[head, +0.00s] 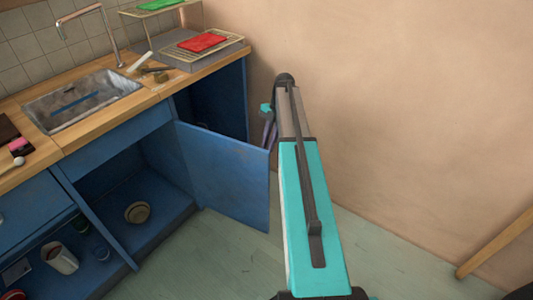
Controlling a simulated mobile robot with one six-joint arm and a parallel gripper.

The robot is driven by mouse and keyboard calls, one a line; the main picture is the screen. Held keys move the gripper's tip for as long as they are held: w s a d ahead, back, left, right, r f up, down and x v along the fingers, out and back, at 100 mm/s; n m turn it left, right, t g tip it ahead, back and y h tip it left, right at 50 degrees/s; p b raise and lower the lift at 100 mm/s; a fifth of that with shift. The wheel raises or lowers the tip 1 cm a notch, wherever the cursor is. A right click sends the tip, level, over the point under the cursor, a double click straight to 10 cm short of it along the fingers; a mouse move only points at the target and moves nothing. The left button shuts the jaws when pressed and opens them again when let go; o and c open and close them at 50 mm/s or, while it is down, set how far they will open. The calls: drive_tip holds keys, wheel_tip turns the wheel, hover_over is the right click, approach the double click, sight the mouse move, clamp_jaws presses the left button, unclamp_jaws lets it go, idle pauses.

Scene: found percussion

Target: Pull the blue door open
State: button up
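The blue door (225,178) stands well open, swung out from the lower cabinet below the right end of the counter. The dark inside of the cabinet (222,100) shows behind it. My gripper (269,136) is at the top of the door's free right edge, small and partly hidden by my arm. I cannot tell whether it touches the door or whether its fingers are open or shut.
The wooden counter (120,118) holds a sink (82,101) and a rack with a red item (202,42). An open compartment left of the door holds a bowl (137,212). The greenish floor (215,262) before the door looks clear. A bare wall (420,100) stands at right.

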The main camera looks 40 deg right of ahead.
drive_tip(key=shift+v, duration=2.1)
drive_tip(key=shift+w, duration=0.1)
